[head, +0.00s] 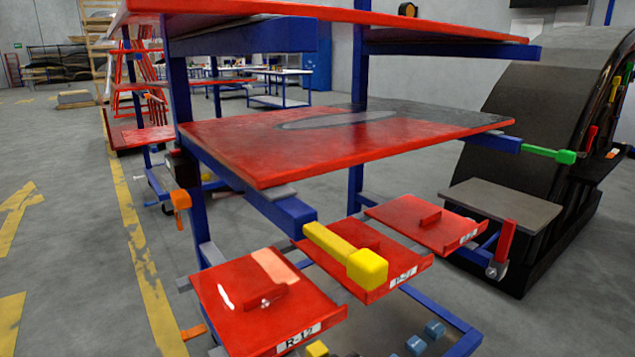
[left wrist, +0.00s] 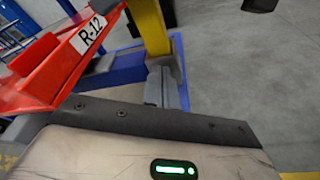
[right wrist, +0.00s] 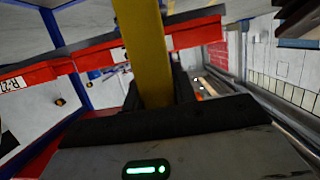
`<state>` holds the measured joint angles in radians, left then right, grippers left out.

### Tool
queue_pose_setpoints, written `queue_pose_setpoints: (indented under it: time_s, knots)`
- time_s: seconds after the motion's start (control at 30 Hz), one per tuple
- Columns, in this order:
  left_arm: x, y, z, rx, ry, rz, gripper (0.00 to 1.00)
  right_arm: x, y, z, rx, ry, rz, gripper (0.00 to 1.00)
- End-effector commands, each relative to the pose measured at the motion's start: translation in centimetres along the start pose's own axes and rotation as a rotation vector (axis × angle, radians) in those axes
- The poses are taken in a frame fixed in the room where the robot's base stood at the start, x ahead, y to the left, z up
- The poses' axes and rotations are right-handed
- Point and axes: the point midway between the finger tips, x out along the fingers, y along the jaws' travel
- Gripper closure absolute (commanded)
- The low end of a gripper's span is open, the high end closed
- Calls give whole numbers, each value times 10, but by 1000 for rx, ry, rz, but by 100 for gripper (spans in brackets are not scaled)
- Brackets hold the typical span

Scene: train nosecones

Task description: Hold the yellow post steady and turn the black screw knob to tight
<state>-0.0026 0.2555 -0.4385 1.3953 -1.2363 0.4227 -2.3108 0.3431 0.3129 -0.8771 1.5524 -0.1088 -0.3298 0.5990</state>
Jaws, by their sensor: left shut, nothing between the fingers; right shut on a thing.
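In the right wrist view a yellow post (right wrist: 147,50) runs between the fingers of my right gripper (right wrist: 156,88), which is shut on it. In the left wrist view a yellow post (left wrist: 150,28) stands just beyond the fingertips of my left gripper (left wrist: 165,78). That gripper is shut and empty; I cannot tell whether it touches the post. In the head view a yellow bar with a block end (head: 367,268) sticks out from a blue beam, with no gripper on it. Neither gripper shows there. I cannot make out the black screw knob in any view.
A blue rack carries a red shelf (head: 340,135) and several lower red trays, one marked R-12 (head: 235,295); a tray labelled R-12 (left wrist: 60,65) is close in the left wrist view. A black curved nosecone (head: 540,110) stands at right. Open floor (head: 70,250) lies at left.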

Motion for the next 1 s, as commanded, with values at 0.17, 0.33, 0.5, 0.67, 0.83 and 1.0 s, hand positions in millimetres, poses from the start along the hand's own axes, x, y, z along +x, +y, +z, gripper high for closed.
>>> queue_pose_setpoints:
  time_s: [0.17,0.33,0.5,0.67,0.83,1.0]
  knots:
    - [0,-1,-1,0,1,0,100,0,0,0,0,0,0,100]
    - [0,-1,-2,0,2,0,100,0,0,0,0,1,-1,100]
    - [0,-4,-1,0,2,0,100,0,0,0,0,1,0,100]
    - [0,-8,0,0,1,0,100,0,0,0,0,1,0,100]
    - [0,-13,1,-1,0,0,100,0,0,0,0,1,0,100]
    - [0,-18,0,-1,1,0,100,0,0,0,0,1,0,100]
